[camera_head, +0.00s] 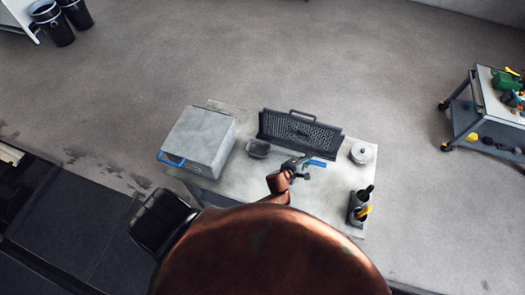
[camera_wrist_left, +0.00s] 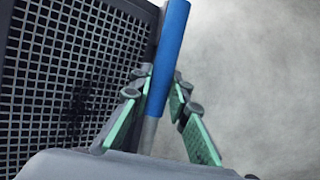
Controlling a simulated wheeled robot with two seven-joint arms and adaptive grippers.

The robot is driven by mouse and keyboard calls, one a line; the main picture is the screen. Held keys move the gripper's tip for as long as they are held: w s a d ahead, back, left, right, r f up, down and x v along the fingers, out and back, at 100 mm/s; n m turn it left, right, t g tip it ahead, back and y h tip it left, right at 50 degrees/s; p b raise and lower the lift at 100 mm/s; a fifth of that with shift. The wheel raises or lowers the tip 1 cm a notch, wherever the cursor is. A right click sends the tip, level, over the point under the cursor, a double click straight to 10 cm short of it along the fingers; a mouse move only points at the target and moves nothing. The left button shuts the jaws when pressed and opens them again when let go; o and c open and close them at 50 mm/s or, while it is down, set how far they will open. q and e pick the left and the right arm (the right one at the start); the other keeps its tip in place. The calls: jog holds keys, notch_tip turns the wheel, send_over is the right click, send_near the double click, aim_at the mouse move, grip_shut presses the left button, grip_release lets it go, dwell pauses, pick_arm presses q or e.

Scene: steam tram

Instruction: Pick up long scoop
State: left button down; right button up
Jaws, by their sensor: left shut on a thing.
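The long scoop has a blue handle (camera_head: 318,163) and a grey metal rod. A dark scoop-like pan (camera_head: 258,148) lies to the left on the table; whether it joins this rod is hard to tell. My left gripper (camera_head: 303,166) is over the table, in front of the black grate. In the left wrist view, its green-padded fingers (camera_wrist_left: 165,115) are shut on the scoop, around the rod and lower end of the blue handle (camera_wrist_left: 172,45). My right gripper is not in view.
A black grate (camera_head: 300,132) with a handle stands right behind the gripper. A grey box (camera_head: 198,140) is on the left of the table (camera_head: 235,185). A lidded pot (camera_head: 361,153) and a dark tool holder (camera_head: 357,207) are on the right. A cart (camera_head: 490,125) stands farther right.

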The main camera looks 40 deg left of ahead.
pick_arm(q)
jog(key=shift+r, duration=0.2)
dwell(0.4)
notch_tip(320, 180, up, 10)
jog(key=shift+f+p, duration=0.1)
jog(key=shift+p, duration=0.25)
dwell(1.8)
